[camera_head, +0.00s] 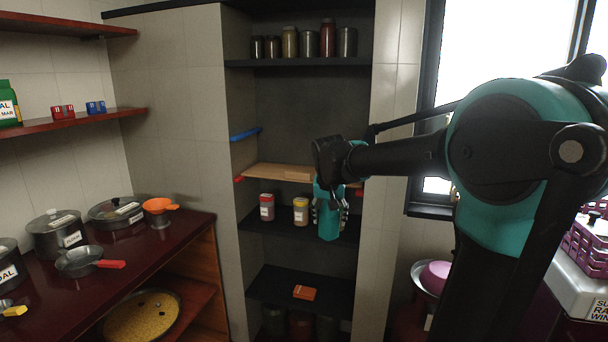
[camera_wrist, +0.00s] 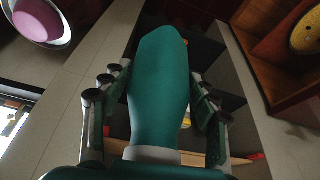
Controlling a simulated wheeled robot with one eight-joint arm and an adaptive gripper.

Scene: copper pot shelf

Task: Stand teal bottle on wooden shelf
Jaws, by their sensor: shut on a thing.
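The teal bottle (camera_head: 328,228) is held by my gripper (camera_head: 330,196) in front of the right part of the shelf niche. It looks roughly upright, with its lower part below the level of the wooden shelf (camera_head: 262,171). In the wrist view the teal bottle (camera_wrist: 158,85) fills the middle, with the fingers of my gripper (camera_wrist: 157,105) on both sides of it. The wooden shelf is a light board between the niche walls, with a small wooden block on it.
A red-labelled jar (camera_head: 267,207) and a yellow-lidded jar (camera_head: 301,211) stand on the dark shelf below. Several jars (camera_head: 290,42) line the top shelf. A blue bar (camera_head: 246,134) juts out above the wooden shelf at left. The left counter (camera_head: 190,228) holds pots.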

